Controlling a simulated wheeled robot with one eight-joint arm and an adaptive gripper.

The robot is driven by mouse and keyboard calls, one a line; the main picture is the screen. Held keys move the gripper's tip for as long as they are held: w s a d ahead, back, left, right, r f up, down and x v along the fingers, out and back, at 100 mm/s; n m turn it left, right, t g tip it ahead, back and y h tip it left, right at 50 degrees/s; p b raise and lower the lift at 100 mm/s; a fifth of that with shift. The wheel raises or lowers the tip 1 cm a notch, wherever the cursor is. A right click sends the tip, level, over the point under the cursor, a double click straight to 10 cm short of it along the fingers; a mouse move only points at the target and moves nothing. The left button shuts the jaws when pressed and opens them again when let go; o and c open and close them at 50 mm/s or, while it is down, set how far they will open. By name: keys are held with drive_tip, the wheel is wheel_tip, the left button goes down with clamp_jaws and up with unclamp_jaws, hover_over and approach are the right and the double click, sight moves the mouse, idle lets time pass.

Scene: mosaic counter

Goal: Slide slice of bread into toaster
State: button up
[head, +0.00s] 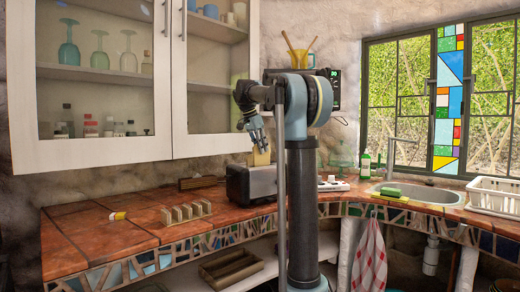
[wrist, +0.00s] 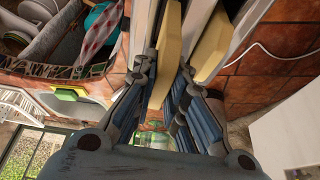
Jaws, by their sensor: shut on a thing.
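My gripper (head: 258,141) points down over the toaster (head: 251,183), a dark and silver box on the counter. It is shut on a pale slice of bread (head: 262,157), which stands upright at the toaster's top. In the wrist view, my gripper's fingers (wrist: 168,78) pinch the slice of bread (wrist: 166,55) from both sides. A second pale slab (wrist: 212,48), apparently another slice, stands outside the right finger. The toaster's top (wrist: 196,18) shows dark slots beyond the fingers. How deep the held slice sits in a slot cannot be told.
A small yellow and red item (head: 118,216) lies left of the rack. A white power strip (head: 333,185) is right of the toaster. Wall cabinets (head: 210,80) hang above.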

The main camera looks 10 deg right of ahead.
drive_tip(key=shift+f, duration=1.4)
drive_tip(key=o, duration=0.5)
idle(0.6)
drive_tip(key=o, duration=0.5)
drive_tip(key=shift+r, duration=0.15)
drive_tip(key=v, duration=1.1)
drive_tip(key=shift+a+r, duration=0.2)
drive_tip(key=shift+r, duration=0.05)
drive_tip(key=shift+s, duration=0.1)
